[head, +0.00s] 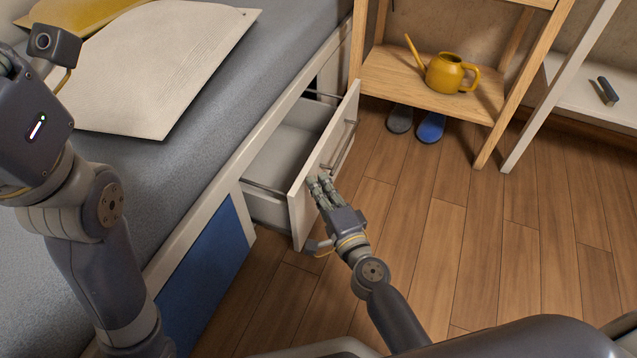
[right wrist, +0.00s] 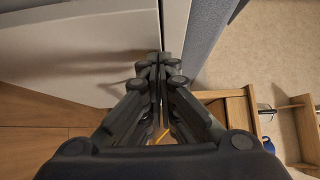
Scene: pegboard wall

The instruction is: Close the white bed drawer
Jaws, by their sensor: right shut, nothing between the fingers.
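The white bed drawer (head: 307,196) stands pulled out from the bed frame in the head view, and its empty inside shows. A metal bar handle (head: 344,146) is on its front. My right gripper (head: 317,180) is shut and empty, with its fingertips at the outer face of the drawer front, near its top edge and left of the handle. In the right wrist view the shut fingers (right wrist: 160,56) point at the white drawer front (right wrist: 80,50); whether they touch it I cannot tell. My left arm is over the bed at the left; its fingers are out of view.
The bed (head: 230,75) with grey bedding and a cream pillow (head: 150,70) fills the left. A wooden shelf (head: 400,82) with a yellow watering can (head: 446,74) stands behind the drawer, with slippers (head: 431,127) beneath. The floor to the right is clear.

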